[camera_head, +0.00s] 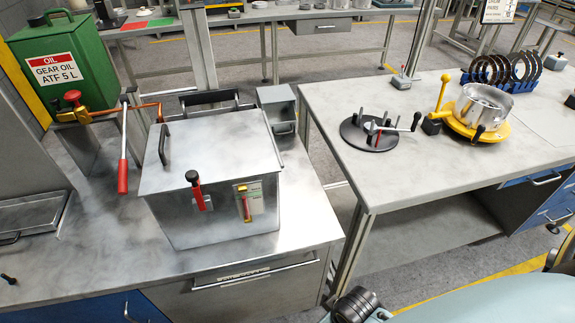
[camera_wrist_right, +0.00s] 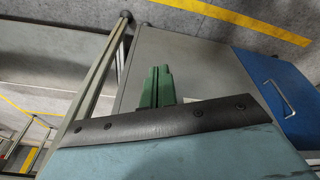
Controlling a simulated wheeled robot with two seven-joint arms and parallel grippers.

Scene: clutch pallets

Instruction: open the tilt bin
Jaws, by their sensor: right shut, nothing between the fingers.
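A wide grey front with a dark label strip and a long bar handle (camera_head: 255,273) sits under the left bench top; it looks closed. A small grey box with a dark handle on its front (camera_head: 278,98) stands at the back right of that bench, behind the steel case; it also looks closed. I cannot tell for sure which of the two is the tilt bin. My right gripper (camera_wrist_right: 157,70) shows its green fingers together, shut and empty, in the right wrist view, in front of a grey cabinet side and apart from it. My left gripper is out of view.
A steel case (camera_head: 215,160) with a red latch fills the left bench. A green oil can (camera_head: 70,65) and a red-handled lever (camera_head: 123,175) stand left of it. The right bench (camera_head: 360,190) holds a black fixture and a yellow-based one. A gap separates the benches.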

